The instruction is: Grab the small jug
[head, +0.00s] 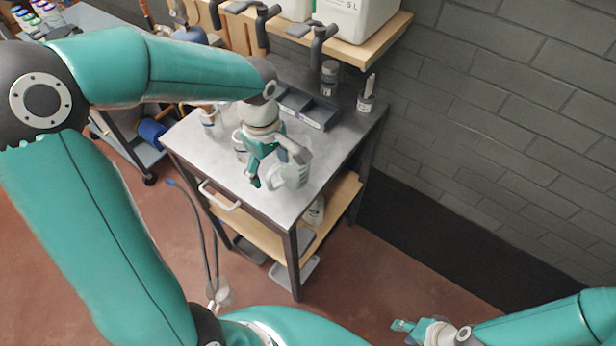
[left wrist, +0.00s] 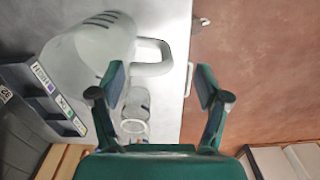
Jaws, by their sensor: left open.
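A translucent pale jug (head: 292,177) with a loop handle stands on the metal worktop, near its front edge. In the left wrist view the jug (left wrist: 92,50) fills the upper left, and its handle (left wrist: 153,57) lies ahead of the gap between my fingers. My left gripper (head: 265,168) is open beside the jug and partly covers it; its two fingers (left wrist: 160,80) are apart, with nothing clasped.
The worktop (head: 190,150) also holds a clear bottle (head: 211,122), a grey divided tray (head: 305,108) and jars at the back. A shelf (head: 385,40) with a white canister overhangs the rear. A drawer handle (head: 218,197) sticks out in front. The wall closes the right side.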

